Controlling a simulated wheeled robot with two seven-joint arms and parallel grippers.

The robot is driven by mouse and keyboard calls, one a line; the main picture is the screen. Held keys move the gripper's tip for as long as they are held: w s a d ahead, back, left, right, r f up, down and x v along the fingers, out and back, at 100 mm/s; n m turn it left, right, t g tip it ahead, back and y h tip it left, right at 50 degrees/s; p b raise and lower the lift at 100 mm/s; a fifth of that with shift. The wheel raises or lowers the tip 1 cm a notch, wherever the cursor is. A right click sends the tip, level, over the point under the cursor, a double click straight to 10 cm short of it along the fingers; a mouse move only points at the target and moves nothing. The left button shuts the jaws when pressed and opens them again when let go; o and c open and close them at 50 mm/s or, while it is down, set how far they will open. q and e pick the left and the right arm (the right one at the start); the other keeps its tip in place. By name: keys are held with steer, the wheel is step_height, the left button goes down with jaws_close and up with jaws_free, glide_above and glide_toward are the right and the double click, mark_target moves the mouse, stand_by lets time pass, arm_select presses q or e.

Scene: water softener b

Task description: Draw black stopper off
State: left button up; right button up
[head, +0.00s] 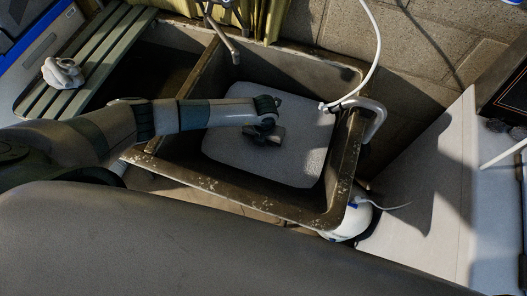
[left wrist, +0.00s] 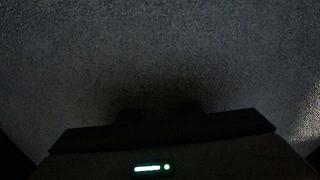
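I cannot make out the black stopper in either view. My left arm reaches in from the left over a stone sink, and its gripper (head: 275,136) is over the pale grey speckled slab (head: 305,165) lying in the basin. I cannot tell whether it touches the slab. In the left wrist view the grey rough surface (left wrist: 160,45) fills the picture, and the dark gripper (left wrist: 158,115) shows at the bottom edge. Two dark bumps show there, but it is too dark to tell how far the fingers are apart. My right gripper is not in view.
The sink rim (head: 345,165) surrounds the slab. A faucet (head: 228,45) hangs over the back edge. A white hose and bent pipe (head: 376,118) cross the right rim. A white container (head: 350,222) stands below right. A slatted drainboard (head: 85,55) holds a white object (head: 63,73).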

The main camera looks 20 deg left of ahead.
mark_target(263, 150)
arm_select(q)
jaws_close()
steer(key=shift+r, duration=0.1)
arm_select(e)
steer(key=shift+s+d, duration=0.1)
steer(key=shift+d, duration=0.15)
arm_select(q)
steer(key=shift+r+p, duration=0.25)
steer(key=shift+p, duration=0.05)
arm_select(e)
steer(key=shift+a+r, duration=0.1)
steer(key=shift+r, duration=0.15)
